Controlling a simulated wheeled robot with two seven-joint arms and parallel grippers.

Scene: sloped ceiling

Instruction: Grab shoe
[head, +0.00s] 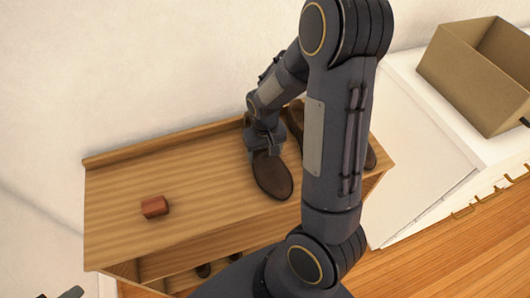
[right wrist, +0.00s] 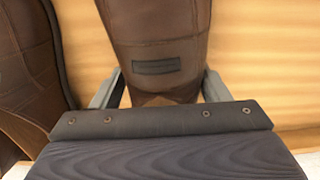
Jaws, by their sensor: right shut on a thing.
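A brown leather shoe (head: 271,176) is on the wooden bench top (head: 200,178), its toe toward the front edge. My right gripper (head: 262,146) is over its rear part. In the right wrist view the two fingers of my right gripper (right wrist: 160,88) are on either side of the shoe (right wrist: 154,55), shut on it. A second brown shoe (head: 371,158) is just to the right, largely hidden behind my right arm; it also shows at the left in the right wrist view (right wrist: 28,75). Only a small dark part of my left gripper (head: 72,293) shows at the bottom left corner.
A small red-brown block (head: 155,206) lies on the left of the bench top. Other shoes (head: 204,270) sit on the shelf below. A cardboard box (head: 475,75) stands on a white cabinet (head: 425,150) at right. The bench's left part is mostly clear.

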